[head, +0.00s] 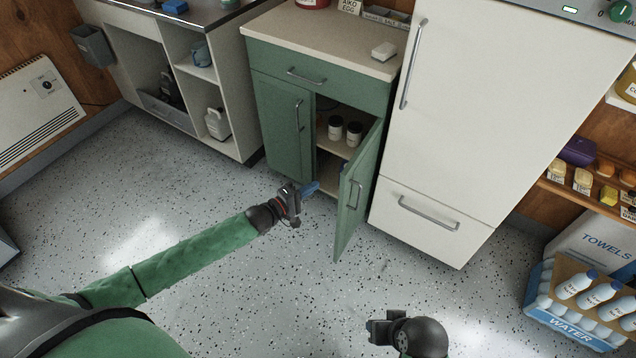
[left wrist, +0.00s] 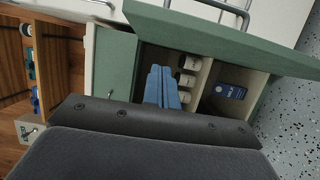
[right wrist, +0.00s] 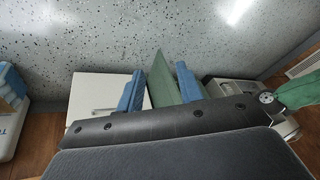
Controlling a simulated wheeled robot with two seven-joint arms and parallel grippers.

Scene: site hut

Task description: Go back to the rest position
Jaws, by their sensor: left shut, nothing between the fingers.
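My left gripper (head: 312,187) is out in front of the green cabinet (head: 276,105), at the end of the stretched left arm. Its blue fingers are together and empty; they also show in the left wrist view (left wrist: 161,87). The cabinet's right door (head: 357,185) stands open, just right of the left gripper. My right gripper (head: 378,328) is low at the bottom of the head view, over the floor. In the right wrist view its blue fingers (right wrist: 160,90) are wide apart with nothing held between them.
White-lidded jars (head: 344,131) stand on the cabinet shelf, and a blue box (left wrist: 230,90) shows inside in the left wrist view. The fridge (head: 455,110) stands right of the open door. A water pack (head: 580,305) is at far right. The floor (head: 230,290) between is clear.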

